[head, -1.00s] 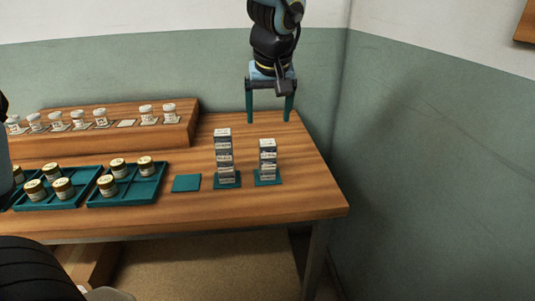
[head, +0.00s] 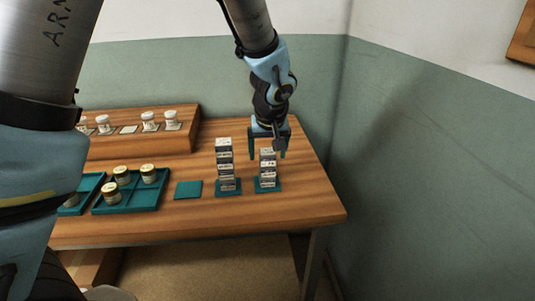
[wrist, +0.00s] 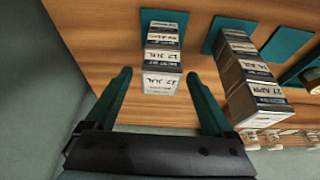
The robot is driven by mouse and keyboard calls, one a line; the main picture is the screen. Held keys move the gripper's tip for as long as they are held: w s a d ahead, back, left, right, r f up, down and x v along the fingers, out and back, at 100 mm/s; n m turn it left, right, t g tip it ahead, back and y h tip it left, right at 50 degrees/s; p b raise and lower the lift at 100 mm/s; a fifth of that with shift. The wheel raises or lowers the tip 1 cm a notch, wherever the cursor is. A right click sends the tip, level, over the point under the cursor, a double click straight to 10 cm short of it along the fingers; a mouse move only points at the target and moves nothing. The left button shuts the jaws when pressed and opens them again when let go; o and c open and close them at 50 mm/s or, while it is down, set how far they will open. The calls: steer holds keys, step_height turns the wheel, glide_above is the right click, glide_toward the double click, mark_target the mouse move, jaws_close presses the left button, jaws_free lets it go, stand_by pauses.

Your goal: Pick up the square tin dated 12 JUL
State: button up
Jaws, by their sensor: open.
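The shorter stack of square tins stands on a teal mat (head: 262,189) at the right of the table. Its top tin (wrist: 161,83) has a white label that seems to read 12 JUL; labels below it are too small to read surely. In the head view this top tin (head: 267,154) lies between my gripper's fingers. My gripper (head: 267,157) is open and empty, pointing down at this stack. In the wrist view its fingers (wrist: 159,76) stand one on each side of the top tin, apart from it.
A taller stack of tins (head: 225,167) stands close to the left; its top label seems to read 27 APR in the wrist view (wrist: 262,92). An empty teal mat (head: 188,190), a teal tray (head: 130,203) with jars and a wooden riser (head: 150,143) are further left.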

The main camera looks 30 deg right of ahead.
steer(key=shift+c, duration=0.2)
jaws_close()
stand_by(0.6)
